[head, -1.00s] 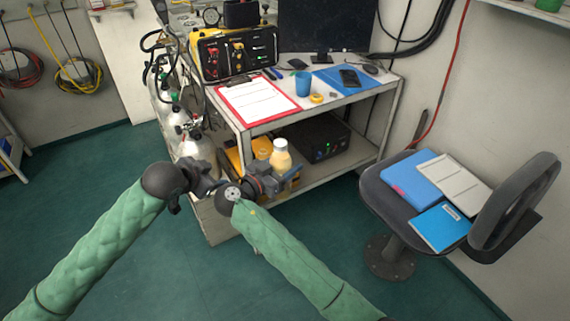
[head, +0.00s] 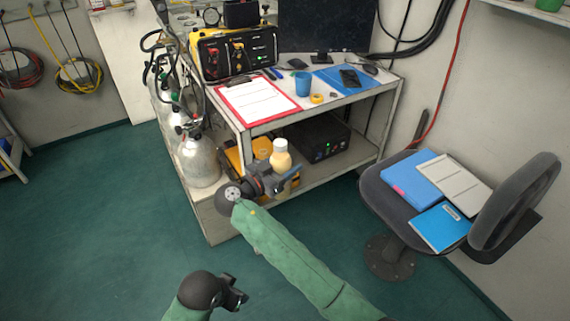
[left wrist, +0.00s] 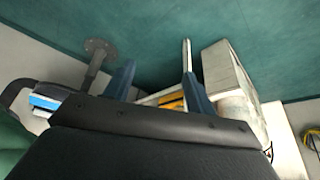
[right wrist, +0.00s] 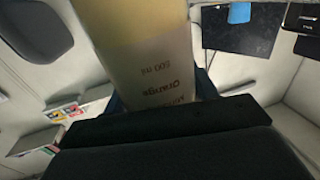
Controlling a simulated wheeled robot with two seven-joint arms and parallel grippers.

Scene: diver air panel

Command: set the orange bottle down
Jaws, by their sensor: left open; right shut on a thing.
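The orange bottle (head: 280,157) is pale orange with a white cap and stands upright in my right gripper (head: 277,182), at the front of the bench's lower shelf (head: 318,172). In the right wrist view the bottle (right wrist: 143,45) fills the space between the fingers, and its printed label shows upside down. Whether its base touches the shelf is hidden behind the gripper. My left gripper (head: 236,298) is low over the floor at the bottom of the head view, apart from the bench. The left wrist view shows its two blue fingers (left wrist: 158,85) spread and empty.
A yellow case (head: 236,156) and a black box (head: 318,138) with green lights sit on the lower shelf. Gas cylinders (head: 198,162) stand left; a chair (head: 388,200) with folders stands right.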

